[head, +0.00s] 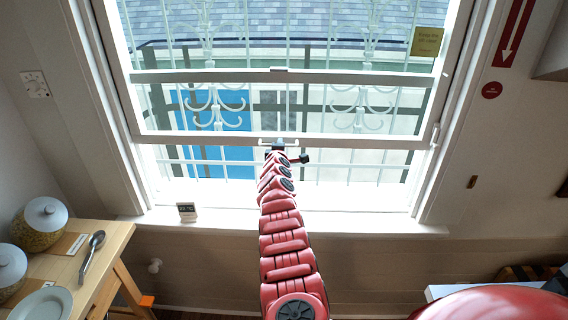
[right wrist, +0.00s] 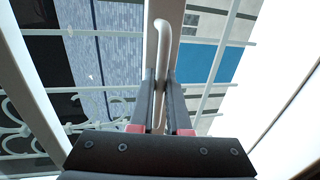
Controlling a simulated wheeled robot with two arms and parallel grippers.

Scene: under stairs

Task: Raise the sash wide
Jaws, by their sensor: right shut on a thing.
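The sash (head: 200,138) is a white-framed pane in the window in the head view. Its bottom rail stands above the sill, with an open gap below it. My right gripper (head: 279,146) is at the middle of that bottom rail, at the end of my red arm. In the right wrist view, my right gripper (right wrist: 160,105) is shut on a pale bar handle (right wrist: 160,50), with a dark finger on each side of it. The handle's lower part is partly hidden between the fingers. My left gripper is not in view.
White bars stand outside the window. The sill (head: 350,198) holds a small thermometer display (head: 187,211) at left. A latch (head: 435,134) sits at the right frame.

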